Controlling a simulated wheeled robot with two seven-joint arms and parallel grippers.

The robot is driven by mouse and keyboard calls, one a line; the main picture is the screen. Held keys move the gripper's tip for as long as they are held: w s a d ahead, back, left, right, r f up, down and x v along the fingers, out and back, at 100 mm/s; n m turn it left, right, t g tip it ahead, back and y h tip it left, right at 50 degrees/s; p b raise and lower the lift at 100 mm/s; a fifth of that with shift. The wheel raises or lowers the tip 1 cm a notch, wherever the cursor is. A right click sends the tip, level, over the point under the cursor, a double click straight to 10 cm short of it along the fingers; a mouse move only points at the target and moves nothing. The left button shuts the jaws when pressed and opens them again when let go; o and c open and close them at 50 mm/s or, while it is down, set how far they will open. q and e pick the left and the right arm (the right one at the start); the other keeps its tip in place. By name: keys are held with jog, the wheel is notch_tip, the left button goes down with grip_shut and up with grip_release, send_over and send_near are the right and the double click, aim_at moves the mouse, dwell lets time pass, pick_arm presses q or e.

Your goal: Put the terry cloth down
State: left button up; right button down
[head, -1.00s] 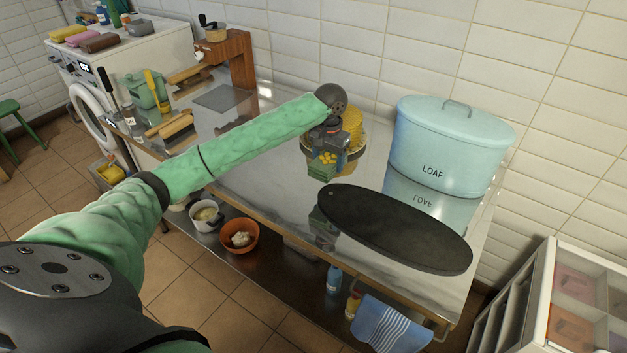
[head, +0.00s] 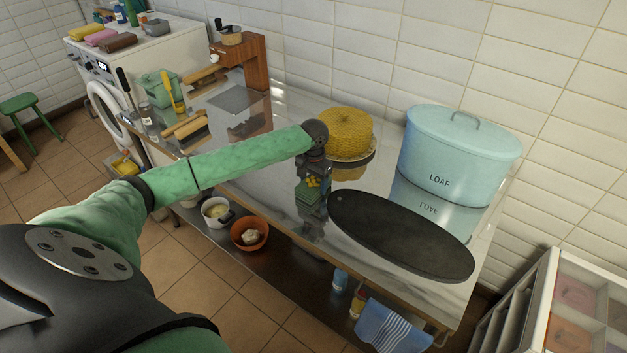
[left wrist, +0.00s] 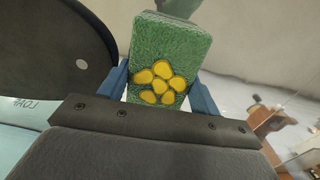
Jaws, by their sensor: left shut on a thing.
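The terry cloth (head: 308,196) is a small green block-like folded cloth with a yellow flower pattern. My left gripper (head: 313,186) is shut on it over the shiny counter (head: 270,192), left of the dark oval board. The left wrist view shows the cloth (left wrist: 168,60) between the two blue fingers of the gripper (left wrist: 163,82). A reflection lies just below the cloth in the counter; I cannot tell whether the cloth touches the surface. My right gripper is not in view.
The dark oval board (head: 400,235) lies to the right, with a pale blue LOAF bin (head: 458,150) behind it. A yellow textured round thing (head: 346,132) stands behind the gripper. Brushes (head: 186,128) and a wooden grinder (head: 240,62) are left. Counter between is clear.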

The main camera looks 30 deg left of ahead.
pick_arm(q)
jog(key=shift+f, duration=0.1)
jog(key=o, duration=0.5)
jog(key=shift+f, duration=0.1)
jog(key=o, duration=0.4)
